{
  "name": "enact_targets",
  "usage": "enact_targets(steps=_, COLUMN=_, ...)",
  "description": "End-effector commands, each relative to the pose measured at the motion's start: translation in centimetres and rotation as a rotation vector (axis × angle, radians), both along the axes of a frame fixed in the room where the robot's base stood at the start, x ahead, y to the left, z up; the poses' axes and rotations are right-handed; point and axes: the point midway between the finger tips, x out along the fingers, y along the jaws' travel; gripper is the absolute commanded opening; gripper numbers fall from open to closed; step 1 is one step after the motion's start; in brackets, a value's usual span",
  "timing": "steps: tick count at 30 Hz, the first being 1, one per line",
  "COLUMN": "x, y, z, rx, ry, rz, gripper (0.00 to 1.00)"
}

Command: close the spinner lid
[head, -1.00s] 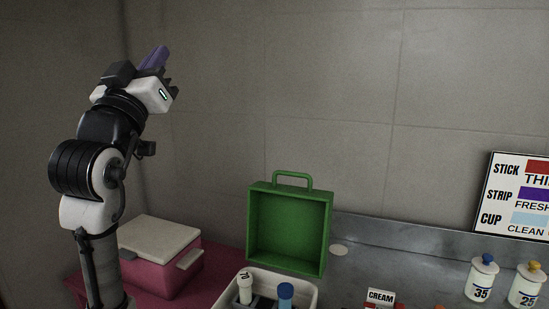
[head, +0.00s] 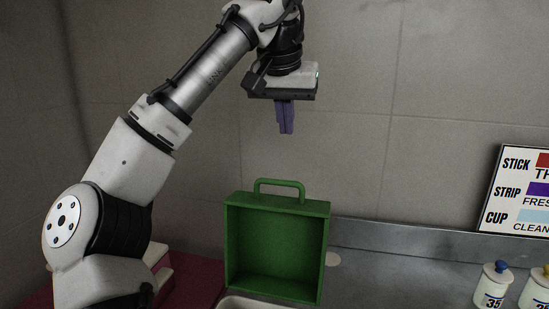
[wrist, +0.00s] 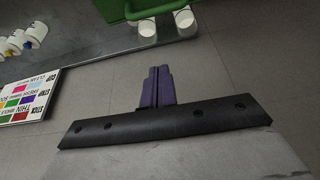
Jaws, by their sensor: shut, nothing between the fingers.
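A green, shallow, box-like lid (head: 277,205) with a loop handle on top stands upright in the head view, its hollow side facing the camera. I take it for the spinner lid, standing open. Its lower part and whatever it joins are cut off by the frame. In the wrist view, part of a green body (wrist: 120,8) shows at the top edge. My gripper (head: 286,132) has purple fingers pointing down, above the lid's handle and apart from it. The fingers also show in the wrist view (wrist: 155,70), pressed together and empty.
A sign (head: 515,190) leans at the right against the wall. White bottles with coloured tops (head: 493,285) stand on the metal counter (head: 400,265). A pink box is mostly hidden behind my arm at lower left. The wall around the lid is bare.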

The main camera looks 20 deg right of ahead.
Motion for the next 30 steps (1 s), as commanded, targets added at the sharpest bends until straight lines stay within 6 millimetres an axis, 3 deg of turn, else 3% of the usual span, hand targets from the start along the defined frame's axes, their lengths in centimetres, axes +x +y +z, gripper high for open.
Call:
enact_targets(steps=8, x=0.7, y=-0.4, z=-2.4, rx=0.007, ry=0.007, rz=0.001, gripper=0.0)
enact_targets(steps=19, x=3.2, y=-2.1, z=-9.5, rx=0.008, ry=0.005, rz=0.002, gripper=0.0)
enact_targets(steps=30, x=0.0, y=0.1, z=-9.5, rx=0.006, ry=0.002, rz=0.002, gripper=0.0)
